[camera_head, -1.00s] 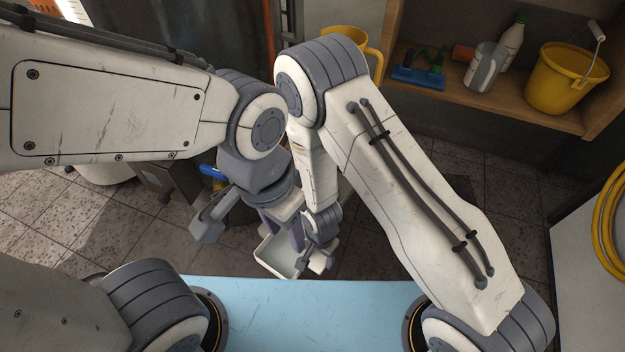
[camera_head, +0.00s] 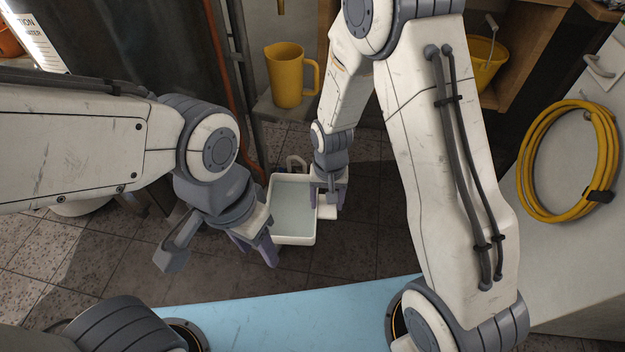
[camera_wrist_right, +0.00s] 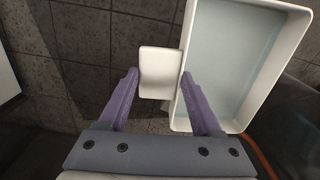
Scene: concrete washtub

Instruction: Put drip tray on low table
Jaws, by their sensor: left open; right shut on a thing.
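The drip tray (camera_head: 293,238) is a white, shallow rectangular tray with a pale inside, held over the tiled floor in the middle of the head view. It also shows at the upper right of the right wrist view (camera_wrist_right: 186,115). My right gripper (camera_head: 328,197) is shut on the white tab at the tray's side; in the right wrist view its purple fingers (camera_wrist_right: 160,78) stand either side of the tab. My left gripper (camera_head: 256,254) is open beside the tray's left edge; I cannot tell whether it touches. I cannot make out the low table for certain.
A yellow jug (camera_head: 289,78) stands on a ledge at the back. A coiled yellow hose (camera_head: 527,165) lies on a pale surface (camera_head: 560,262) at right. A yellow bucket (camera_head: 487,62) is on a wooden shelf (camera_head: 527,45). Tiled floor (camera_head: 120,255) is clear at left.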

